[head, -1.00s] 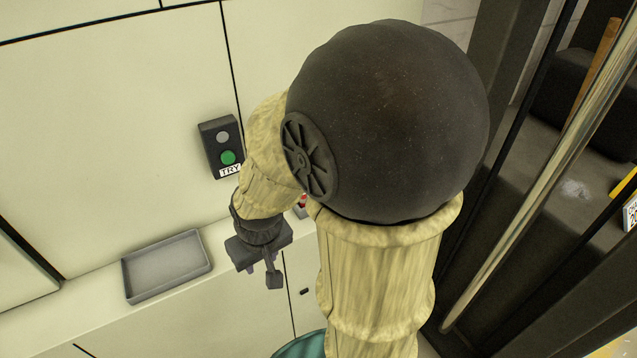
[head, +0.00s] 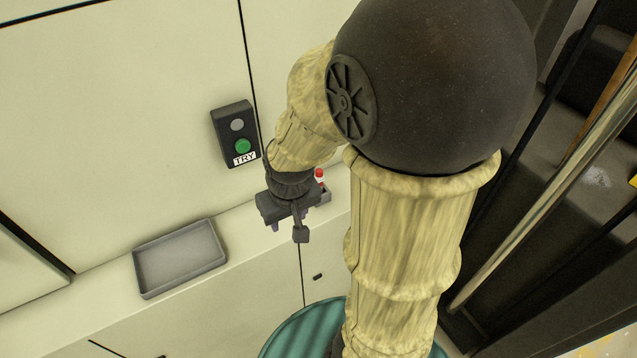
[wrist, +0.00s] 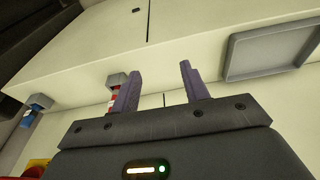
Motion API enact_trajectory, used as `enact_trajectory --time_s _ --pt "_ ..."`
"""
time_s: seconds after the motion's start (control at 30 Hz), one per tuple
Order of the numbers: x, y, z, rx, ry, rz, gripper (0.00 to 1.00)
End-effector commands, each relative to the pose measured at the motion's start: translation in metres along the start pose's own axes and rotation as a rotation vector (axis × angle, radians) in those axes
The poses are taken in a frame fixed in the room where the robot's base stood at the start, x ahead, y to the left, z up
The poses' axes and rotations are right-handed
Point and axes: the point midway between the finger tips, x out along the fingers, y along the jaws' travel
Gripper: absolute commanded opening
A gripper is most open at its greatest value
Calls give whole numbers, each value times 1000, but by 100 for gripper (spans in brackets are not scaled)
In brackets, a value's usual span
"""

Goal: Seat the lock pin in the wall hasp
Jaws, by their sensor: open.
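My gripper (head: 290,221) is open and empty, with its purple fingers apart above the pale ledge in the head view. In the wrist view my gripper (wrist: 160,68) has nothing between its fingers. A red-and-white striped pin-like piece (wrist: 114,101) at a small grey block (wrist: 123,80) stands just left of the left finger, partly hidden by it. In the head view its red top (head: 319,174) shows just right of my wrist, by the grey block (head: 325,194). I cannot tell whether the piece is the lock pin. I cannot make out the wall hasp for certain.
A grey shallow tray (head: 140,281) sits empty on the ledge to the left. A box with a green button and TRY label (head: 236,135) is on the wall. A blue piece (wrist: 27,119) is at far left in the wrist view. A teal round container (head: 290,335) stands below.

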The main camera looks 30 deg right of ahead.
Motion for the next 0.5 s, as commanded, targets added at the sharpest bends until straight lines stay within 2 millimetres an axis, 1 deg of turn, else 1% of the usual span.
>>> enact_trajectory --time_s 0.03,0.17,0.2,0.27,0.3,0.4,0.5 --pt "-13 10 -13 7 -12 6 45" --pt "-38 37 -51 -1 -63 15 45" --pt "-47 48 -64 -5 -81 17 45" --pt "-59 65 -82 -12 -112 16 45" --pt "-67 78 -93 -15 -131 14 45" --pt "-82 107 -115 -21 -173 5 45" --pt "-89 128 -126 -26 -202 -5 45"
